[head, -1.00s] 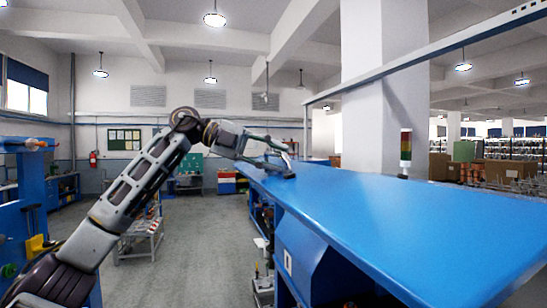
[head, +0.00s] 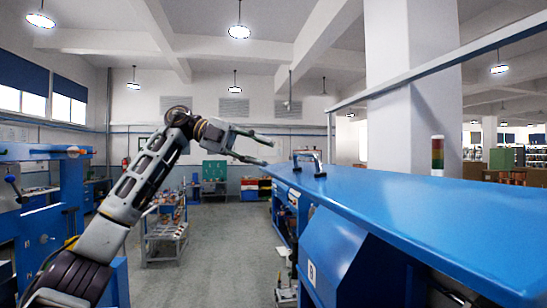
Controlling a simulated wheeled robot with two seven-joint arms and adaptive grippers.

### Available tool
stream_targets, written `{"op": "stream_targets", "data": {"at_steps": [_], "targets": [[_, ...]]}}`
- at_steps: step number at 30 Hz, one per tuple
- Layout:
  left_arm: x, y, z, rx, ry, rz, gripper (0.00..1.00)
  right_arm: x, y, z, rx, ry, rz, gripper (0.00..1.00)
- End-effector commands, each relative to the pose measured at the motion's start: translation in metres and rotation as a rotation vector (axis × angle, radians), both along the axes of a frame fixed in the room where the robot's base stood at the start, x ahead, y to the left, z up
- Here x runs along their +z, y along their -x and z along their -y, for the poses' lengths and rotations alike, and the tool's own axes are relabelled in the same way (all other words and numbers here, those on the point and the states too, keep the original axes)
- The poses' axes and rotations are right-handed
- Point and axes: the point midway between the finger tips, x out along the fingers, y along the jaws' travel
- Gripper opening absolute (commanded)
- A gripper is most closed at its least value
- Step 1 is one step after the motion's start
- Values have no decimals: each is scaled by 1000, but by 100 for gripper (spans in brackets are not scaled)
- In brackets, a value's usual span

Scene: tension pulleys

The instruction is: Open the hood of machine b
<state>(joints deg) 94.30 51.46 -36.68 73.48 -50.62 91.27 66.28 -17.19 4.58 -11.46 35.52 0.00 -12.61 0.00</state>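The blue machine (head: 333,248) stands at the right, with a small white label (head: 311,272) on its front that is too small to read surely. Its broad blue hood (head: 420,200) spreads as a flat, nearly level panel towards the right edge. A dark and grey handle (head: 318,163) stands up at the hood's far left end. My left gripper (head: 268,152) is in the air left of the handle, apart from it. Its two fingers are spread and nothing is between them. My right gripper is out of view.
Another blue machine (head: 40,225) stands at the left edge. A grey cart (head: 163,235) with parts stands in the aisle. The grey floor (head: 225,245) between is clear.

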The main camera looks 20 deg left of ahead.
Motion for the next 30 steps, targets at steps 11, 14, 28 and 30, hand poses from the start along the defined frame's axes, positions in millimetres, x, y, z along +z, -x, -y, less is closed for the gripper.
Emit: {"op": "stream_targets", "data": {"at_steps": [11,14,28,30], "targets": [[5,3,-14,0,0,0,33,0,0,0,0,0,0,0],[5,3,-14,0,0,0,33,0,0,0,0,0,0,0],[5,3,-14,-7,-4,20,33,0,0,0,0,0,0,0],[5,3,-14,-16,-10,45,33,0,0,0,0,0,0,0]]}}
